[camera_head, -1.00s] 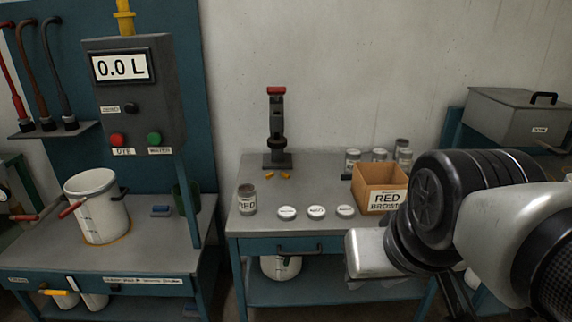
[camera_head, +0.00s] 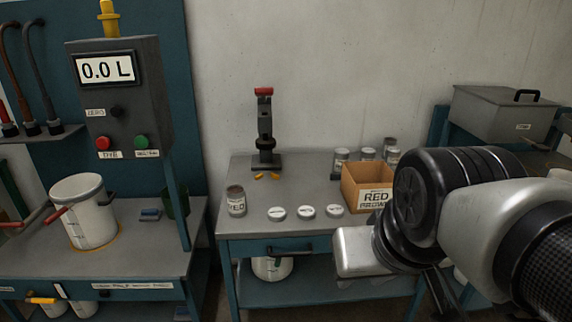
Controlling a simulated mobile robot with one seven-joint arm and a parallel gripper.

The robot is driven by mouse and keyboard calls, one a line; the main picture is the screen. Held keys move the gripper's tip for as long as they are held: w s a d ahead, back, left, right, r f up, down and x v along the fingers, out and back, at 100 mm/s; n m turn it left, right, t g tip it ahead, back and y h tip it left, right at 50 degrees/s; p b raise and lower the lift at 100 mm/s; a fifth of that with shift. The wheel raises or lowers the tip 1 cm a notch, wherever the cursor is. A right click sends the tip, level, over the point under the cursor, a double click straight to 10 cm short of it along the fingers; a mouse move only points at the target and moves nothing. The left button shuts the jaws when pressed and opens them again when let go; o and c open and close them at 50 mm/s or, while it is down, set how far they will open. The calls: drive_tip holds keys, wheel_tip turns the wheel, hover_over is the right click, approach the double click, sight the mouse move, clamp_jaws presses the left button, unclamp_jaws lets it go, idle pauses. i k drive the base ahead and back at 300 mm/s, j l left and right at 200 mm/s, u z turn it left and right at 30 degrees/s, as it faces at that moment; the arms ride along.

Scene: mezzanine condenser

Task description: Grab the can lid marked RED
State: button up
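Three white round lids lie in a row near the front of the grey table: a left lid (camera_head: 277,213), a middle lid (camera_head: 306,211) and a right lid (camera_head: 334,211). Each has a small dark label that is too small to read, so I cannot tell which one says RED. An open can (camera_head: 236,200) with a label that seems to read RED stands left of the lids. My arm fills the lower right, in front of the table. My gripper's fingers are not visible, so its state does not show.
A cardboard box (camera_head: 352,196) marked RED stands right of the lids, with several cans (camera_head: 341,157) behind it. A press with a red top (camera_head: 264,130) stands at the back, with orange pieces (camera_head: 268,175) before it. A meter box (camera_head: 120,95) and white bucket (camera_head: 88,215) are left.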

sight(306, 212)
drive_tip(key=i, duration=0.9)
